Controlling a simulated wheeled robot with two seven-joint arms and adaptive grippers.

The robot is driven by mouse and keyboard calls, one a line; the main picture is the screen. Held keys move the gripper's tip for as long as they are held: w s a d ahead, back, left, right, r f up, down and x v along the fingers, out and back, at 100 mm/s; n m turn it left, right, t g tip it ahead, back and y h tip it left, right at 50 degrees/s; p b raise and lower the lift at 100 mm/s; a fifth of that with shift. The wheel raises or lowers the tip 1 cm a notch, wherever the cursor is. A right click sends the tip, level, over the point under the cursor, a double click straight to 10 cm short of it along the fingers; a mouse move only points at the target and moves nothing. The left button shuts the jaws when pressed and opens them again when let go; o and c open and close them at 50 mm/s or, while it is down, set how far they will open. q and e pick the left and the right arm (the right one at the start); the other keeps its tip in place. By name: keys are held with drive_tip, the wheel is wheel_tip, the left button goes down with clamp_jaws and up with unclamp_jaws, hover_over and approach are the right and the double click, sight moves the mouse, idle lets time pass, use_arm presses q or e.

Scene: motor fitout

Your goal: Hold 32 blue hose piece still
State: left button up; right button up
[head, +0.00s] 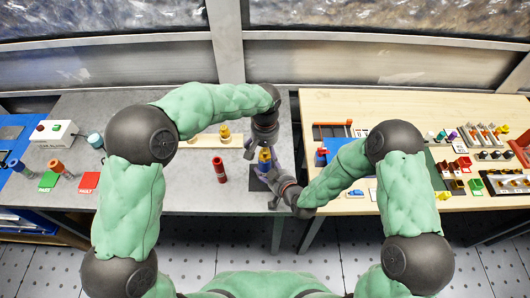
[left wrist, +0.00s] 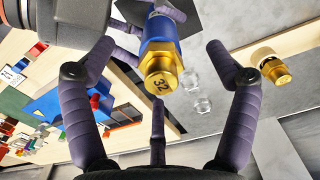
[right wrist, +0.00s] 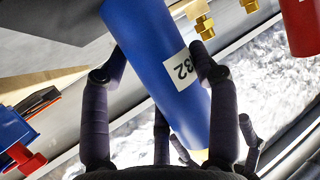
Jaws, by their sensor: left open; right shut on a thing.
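The blue hose piece (head: 265,168) is near the right edge of the grey bench. A white label reading 32 shows on its blue body (right wrist: 155,70) in the right wrist view. A brass fitting (left wrist: 160,82) stamped 32 is at its end in the left wrist view. My right gripper (head: 273,184) is shut on the blue body, with a finger on either side (right wrist: 153,66). My left gripper (head: 258,147) is open above the piece; its fingers (left wrist: 160,50) stand apart on either side of the brass fitting. The contact of the piece with the bench is hidden.
A red hose piece (head: 220,170) stands to the left on the grey bench. A wooden strip (head: 207,141) with brass fittings (head: 225,133) lies behind it. The wooden table (head: 330,203) at right holds trays and many small parts.

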use_arm(q)
drive_tip(key=shift+r, duration=2.5)
use_arm(e)
drive_tip(key=o, duration=1.6)
drive_tip(key=v, duration=1.2)
drive_tip(key=shift+f, duration=0.1)
